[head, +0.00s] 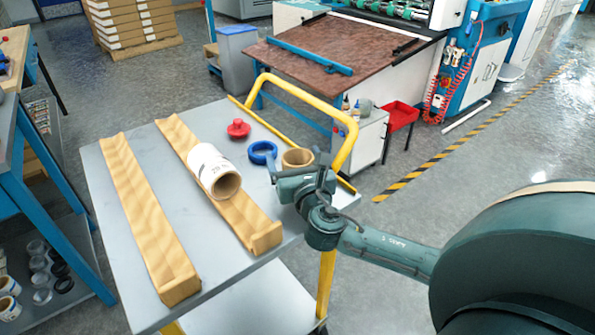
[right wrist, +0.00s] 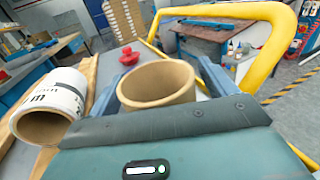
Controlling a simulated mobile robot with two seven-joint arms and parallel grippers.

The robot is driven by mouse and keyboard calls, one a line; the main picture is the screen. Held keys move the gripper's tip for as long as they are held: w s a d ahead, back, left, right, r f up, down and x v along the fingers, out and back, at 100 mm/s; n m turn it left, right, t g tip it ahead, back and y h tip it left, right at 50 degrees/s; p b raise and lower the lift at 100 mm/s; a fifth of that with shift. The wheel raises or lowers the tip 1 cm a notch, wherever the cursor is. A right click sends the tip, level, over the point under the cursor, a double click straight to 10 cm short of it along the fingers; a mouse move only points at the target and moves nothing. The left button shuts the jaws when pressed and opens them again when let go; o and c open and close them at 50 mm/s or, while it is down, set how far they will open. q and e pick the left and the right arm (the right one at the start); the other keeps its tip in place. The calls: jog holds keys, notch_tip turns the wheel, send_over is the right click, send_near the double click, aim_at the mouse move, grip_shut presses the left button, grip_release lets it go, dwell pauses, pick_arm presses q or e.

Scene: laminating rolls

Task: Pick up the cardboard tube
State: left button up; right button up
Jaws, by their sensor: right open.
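The cardboard tube (head: 298,157) is a short brown hollow cylinder standing upright near the right edge of the grey cart top. In the right wrist view the tube (right wrist: 157,84) is seen into its open top, with a blue finger on either side. My right gripper (head: 295,174) is open around the tube; its palm hides the tube's lower part. I cannot tell whether the fingers touch the tube. My left gripper is not in view.
A white labelled roll (head: 207,166) lies on the right of two wooden rails (head: 258,228) on the cart (head: 97,190). A red knobbed object (head: 238,128) and a blue ring (head: 262,146) lie beyond the tube. The yellow cart handle (head: 346,145) rises close to my gripper.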

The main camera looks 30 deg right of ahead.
jog(key=shift+c, duration=0.5)
jog(key=c, duration=0.9)
jog(key=shift+c, duration=0.2)
